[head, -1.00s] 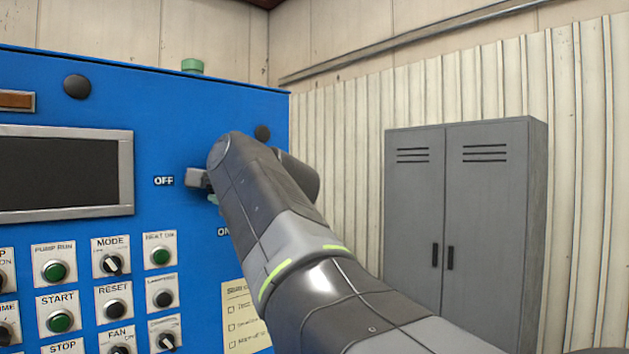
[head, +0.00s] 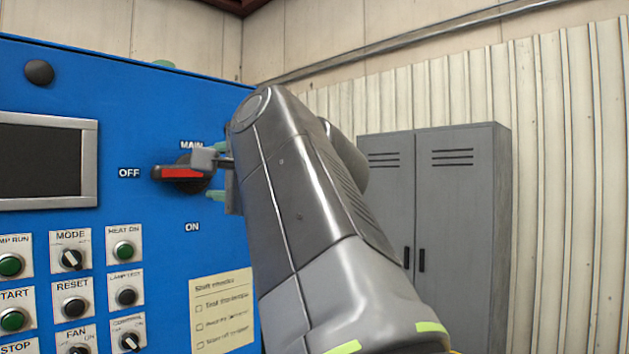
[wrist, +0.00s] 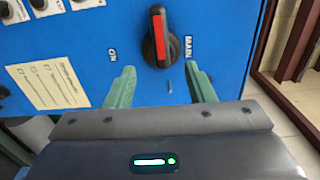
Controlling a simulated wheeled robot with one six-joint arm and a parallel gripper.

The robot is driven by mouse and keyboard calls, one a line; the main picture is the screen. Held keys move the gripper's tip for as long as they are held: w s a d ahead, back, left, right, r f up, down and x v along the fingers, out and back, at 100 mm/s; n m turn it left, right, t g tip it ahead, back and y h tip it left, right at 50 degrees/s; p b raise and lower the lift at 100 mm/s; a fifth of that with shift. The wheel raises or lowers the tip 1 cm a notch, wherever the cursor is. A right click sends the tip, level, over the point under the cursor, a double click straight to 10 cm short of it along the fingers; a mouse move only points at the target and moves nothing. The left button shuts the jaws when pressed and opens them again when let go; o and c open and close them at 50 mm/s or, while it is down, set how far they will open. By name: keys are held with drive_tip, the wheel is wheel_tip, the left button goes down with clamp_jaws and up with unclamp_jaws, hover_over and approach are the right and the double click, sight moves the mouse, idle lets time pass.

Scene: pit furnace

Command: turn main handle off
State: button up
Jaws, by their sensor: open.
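The main handle (head: 182,173) is a red-faced lever on a dark round base, on a blue panel (head: 110,100). It lies level, its red end pointing left at the OFF label (head: 129,173); the ON label (head: 192,227) is below it. The handle (wrist: 158,38) also shows whole in the wrist view, which is turned on its side. My gripper (wrist: 163,78) is open, with green fingers to either side below the handle's base in that view. Nothing is between them. In the head view my gripper (head: 218,170) is at the handle's right, partly hidden by my arm.
Several buttons and knobs (head: 72,287) fill the panel's lower left, below a dark screen (head: 40,160). A checklist sheet (head: 222,308) is at the lower right. A grey locker (head: 455,230) stands right, by a corrugated wall.

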sight(185, 173)
drive_tip(key=shift+s+d, duration=0.45)
drive_tip(key=shift+d, duration=0.05)
drive_tip(key=p+x, duration=0.3)
drive_tip(key=x, duration=1.1)
drive_tip(key=shift+p, duration=0.3)
drive_tip(key=shift+s+d, duration=0.15)
